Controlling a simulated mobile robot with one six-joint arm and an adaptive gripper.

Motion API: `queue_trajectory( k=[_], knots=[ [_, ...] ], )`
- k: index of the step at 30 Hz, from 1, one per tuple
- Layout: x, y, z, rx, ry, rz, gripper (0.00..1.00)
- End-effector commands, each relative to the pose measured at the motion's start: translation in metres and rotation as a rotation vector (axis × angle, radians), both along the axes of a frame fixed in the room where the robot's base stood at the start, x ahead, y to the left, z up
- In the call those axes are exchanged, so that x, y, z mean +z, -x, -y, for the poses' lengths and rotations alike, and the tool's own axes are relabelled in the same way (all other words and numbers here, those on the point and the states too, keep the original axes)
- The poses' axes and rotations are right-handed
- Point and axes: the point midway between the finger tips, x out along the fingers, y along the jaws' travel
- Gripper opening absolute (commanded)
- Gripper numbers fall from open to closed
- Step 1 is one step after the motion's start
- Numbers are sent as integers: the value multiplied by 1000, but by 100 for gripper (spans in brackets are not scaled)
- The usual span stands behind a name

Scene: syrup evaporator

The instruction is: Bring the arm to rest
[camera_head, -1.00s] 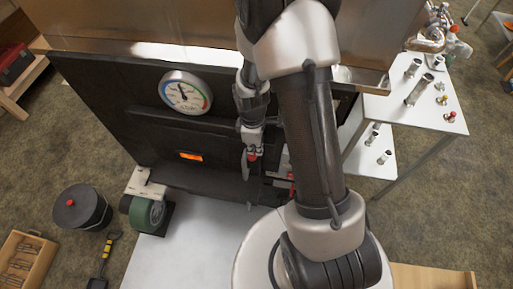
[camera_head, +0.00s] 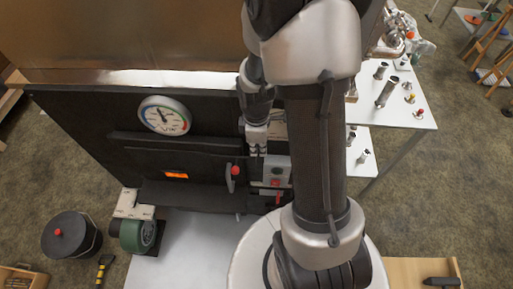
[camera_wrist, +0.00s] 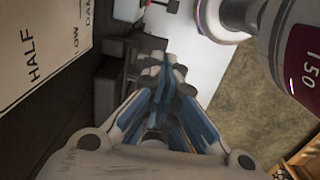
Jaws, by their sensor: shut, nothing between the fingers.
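My gripper (camera_head: 257,152) points down in front of the black evaporator front (camera_head: 95,140), in the middle of the head view. In the wrist view its fingers (camera_wrist: 162,68) come together at the tips, shut and empty. A lever with a red knob (camera_head: 235,171) is just left of and below the gripper. A grey control box (camera_head: 276,172) with a red part stands just right of and below it. I cannot tell the exact gap to either. My forearm hides part of the evaporator's right side.
A round gauge (camera_head: 165,115) and a small orange window (camera_head: 176,175) are on the black front. A lidded black bucket (camera_head: 72,238) and a green roller (camera_head: 137,236) are at the lower left. A white table (camera_head: 405,115) with metal cylinders stands at the right.

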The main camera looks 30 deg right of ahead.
Motion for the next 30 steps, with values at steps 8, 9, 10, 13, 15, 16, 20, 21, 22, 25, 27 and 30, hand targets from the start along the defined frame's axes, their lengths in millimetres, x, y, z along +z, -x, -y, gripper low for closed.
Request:
queue_trajectory(
  k=[8,9,10,13,15,16,20,21,22,25,27,30],
  knots=[
    [0,0,0,0,0,0,0],
    [0,0,0,-1,1,1,0],
    [1,-1,-1,-3,1,3,0],
    [13,-2,-4,-31,7,21,0],
    [29,-4,-9,-77,12,47,0],
    [38,-4,-12,-102,15,63,0],
    [83,3,-29,-244,16,135,0],
    [96,7,-35,-291,12,157,0],
    [105,11,-39,-326,8,174,0],
    [134,26,-54,-440,-11,229,0],
    [150,39,-63,-520,-31,265,0],
    [170,61,-77,-632,-67,315,0]
  ],
)
